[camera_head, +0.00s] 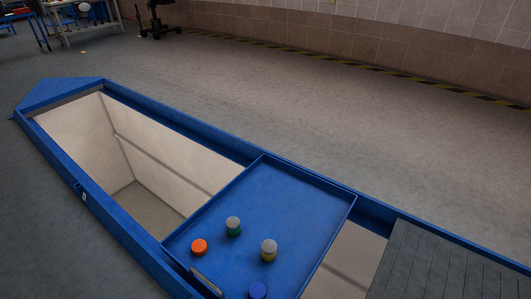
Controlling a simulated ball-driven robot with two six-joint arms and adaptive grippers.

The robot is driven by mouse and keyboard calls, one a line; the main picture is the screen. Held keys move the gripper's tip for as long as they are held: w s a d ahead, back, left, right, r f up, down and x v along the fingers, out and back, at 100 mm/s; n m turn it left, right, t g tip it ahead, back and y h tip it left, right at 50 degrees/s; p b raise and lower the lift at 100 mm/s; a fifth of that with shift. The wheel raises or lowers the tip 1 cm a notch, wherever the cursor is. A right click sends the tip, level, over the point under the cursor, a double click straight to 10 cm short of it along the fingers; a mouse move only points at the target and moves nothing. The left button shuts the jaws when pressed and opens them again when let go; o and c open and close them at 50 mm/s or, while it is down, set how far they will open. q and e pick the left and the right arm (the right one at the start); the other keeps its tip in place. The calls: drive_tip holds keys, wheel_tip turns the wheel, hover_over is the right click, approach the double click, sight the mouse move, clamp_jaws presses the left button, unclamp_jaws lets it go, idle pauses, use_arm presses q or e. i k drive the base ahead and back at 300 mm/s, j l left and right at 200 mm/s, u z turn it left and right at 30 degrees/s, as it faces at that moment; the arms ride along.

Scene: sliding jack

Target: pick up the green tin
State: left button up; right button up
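The green tin (233,231) has a grey-white top. It stands upright on a blue tray (290,200) laid across a long blue-rimmed pit. It is between an orange-topped tin (199,247) on its left and a yellow tin with a pale top (268,251) on its right, apart from both. A blue-topped tin (258,291) is at the bottom edge, partly cut off by the frame. Neither of my grippers shows in this view.
The blue rim (170,119) surrounds the pit, whose pale interior lies open left of the tray. Grey slats (430,265) cover its right end.

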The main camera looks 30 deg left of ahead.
sight(232, 223)
drive_tip(key=k+j+u, duration=0.1)
drive_tip(key=j+u, duration=0.25)
drive_tip(key=k+j+u, duration=0.1)
drive_tip(key=u, duration=0.3)
